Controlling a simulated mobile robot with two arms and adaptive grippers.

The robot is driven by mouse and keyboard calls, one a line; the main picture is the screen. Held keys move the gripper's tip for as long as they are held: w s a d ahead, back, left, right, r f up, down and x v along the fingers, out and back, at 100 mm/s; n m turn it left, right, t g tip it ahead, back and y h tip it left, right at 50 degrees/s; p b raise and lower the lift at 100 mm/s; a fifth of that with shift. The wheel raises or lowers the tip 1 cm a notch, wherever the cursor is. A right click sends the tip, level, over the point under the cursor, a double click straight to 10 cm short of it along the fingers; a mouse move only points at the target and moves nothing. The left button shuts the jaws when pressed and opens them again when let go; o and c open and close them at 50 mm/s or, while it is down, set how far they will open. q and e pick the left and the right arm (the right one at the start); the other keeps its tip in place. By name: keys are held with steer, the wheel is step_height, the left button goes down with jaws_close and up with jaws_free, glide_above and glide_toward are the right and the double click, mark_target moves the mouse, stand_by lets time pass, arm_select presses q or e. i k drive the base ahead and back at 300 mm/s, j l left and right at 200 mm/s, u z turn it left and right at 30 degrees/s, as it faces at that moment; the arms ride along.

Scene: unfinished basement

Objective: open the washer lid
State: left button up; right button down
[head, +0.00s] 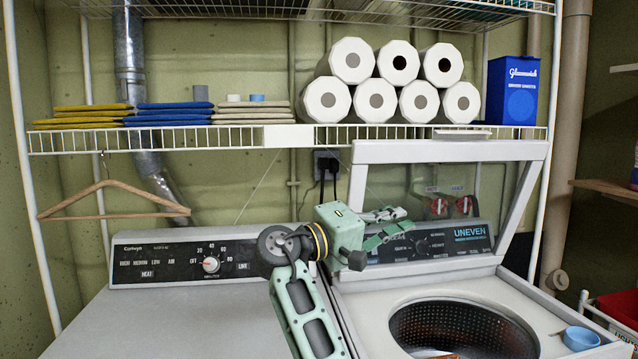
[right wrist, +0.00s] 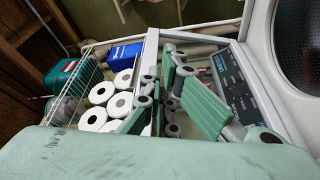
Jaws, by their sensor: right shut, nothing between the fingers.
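The washer (head: 360,305) stands at the right with its lid (head: 450,150) raised upright at the back. The lid has a white frame around a clear pane. The round tub opening below is uncovered and shows the metal drum (head: 465,325). My right gripper (head: 388,226) is shut and empty, in front of the lower left part of the lid and the washer's control panel (head: 470,240). I cannot tell whether it touches the lid. In the right wrist view, the fingers (right wrist: 172,98) show beside the white lid frame (right wrist: 150,60). My left gripper is not in view.
A dryer (head: 160,320) stands left of the washer. A wire shelf (head: 210,140) above holds paper rolls (head: 352,60), folded cloths (head: 175,112) and a blue box (head: 513,90). A wooden hanger (head: 115,185) hangs from it. A blue cup-like item (head: 581,338) sits on the washer's right front.

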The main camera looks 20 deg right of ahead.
mark_target(445, 146)
steer(key=i+j, duration=0.15)
steer(key=i, duration=0.2)
steer(key=i+j, duration=0.2)
steer(key=i, duration=0.2)
steer(key=i+j, duration=0.15)
steer(key=i, duration=0.2)
